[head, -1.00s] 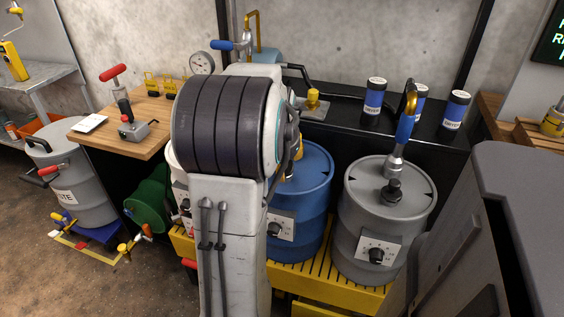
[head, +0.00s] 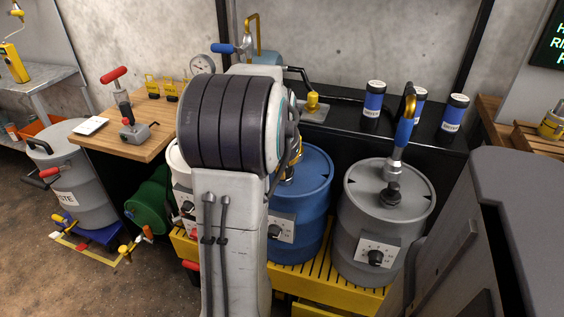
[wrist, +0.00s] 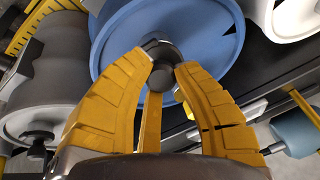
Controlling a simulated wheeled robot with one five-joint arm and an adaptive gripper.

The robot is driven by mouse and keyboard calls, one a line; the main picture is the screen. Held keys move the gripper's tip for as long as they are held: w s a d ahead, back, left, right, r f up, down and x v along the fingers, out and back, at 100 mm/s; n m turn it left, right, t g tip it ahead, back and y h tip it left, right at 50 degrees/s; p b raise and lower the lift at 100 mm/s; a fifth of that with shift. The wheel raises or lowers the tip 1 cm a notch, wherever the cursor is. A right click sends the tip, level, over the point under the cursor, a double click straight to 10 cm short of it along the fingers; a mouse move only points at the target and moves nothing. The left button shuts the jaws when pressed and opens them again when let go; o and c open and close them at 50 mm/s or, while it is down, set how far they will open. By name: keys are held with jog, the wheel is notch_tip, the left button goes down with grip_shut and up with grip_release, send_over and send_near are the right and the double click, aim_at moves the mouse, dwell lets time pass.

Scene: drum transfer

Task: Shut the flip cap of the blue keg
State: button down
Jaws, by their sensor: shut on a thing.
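The blue keg (head: 312,215) stands on the yellow slatted platform, partly hidden behind my arm in the head view. In the wrist view its blue lid (wrist: 205,25) fills the top middle. A black cap (wrist: 163,55) sits on this lid near its edge. My gripper (wrist: 160,68) has its yellow fingers closed around the black cap, with the tips at its sides. In the head view only a little yellow of my gripper shows above the blue lid. The fingers hide part of the cap, so I cannot tell whether its flip part is up or down.
A grey keg (head: 365,225) with a black cap and a blue-handled tool on top stands right of the blue keg. A white keg (head: 180,190) stands to its left. Behind is a black bench (head: 345,138) with several blue-labelled canisters. A grey cabinet (head: 520,200) bounds the right side.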

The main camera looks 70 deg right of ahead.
jog(key=shift+d+r+y+p, duration=0.2)
jog(key=shift+y+p, duration=0.1)
jog(key=shift+p, duration=0.55)
jog(key=shift+f+p, duration=0.1)
jog(key=shift+p, duration=0.2)
jog(key=shift+f+y, duration=0.15)
jog(key=shift+y, duration=0.15)
jog(key=c, duration=1)
grip_release()
jog(key=shift+o, duration=0.2)
jog(key=v, duration=1.2)
jog(key=shift+w, duration=0.1)
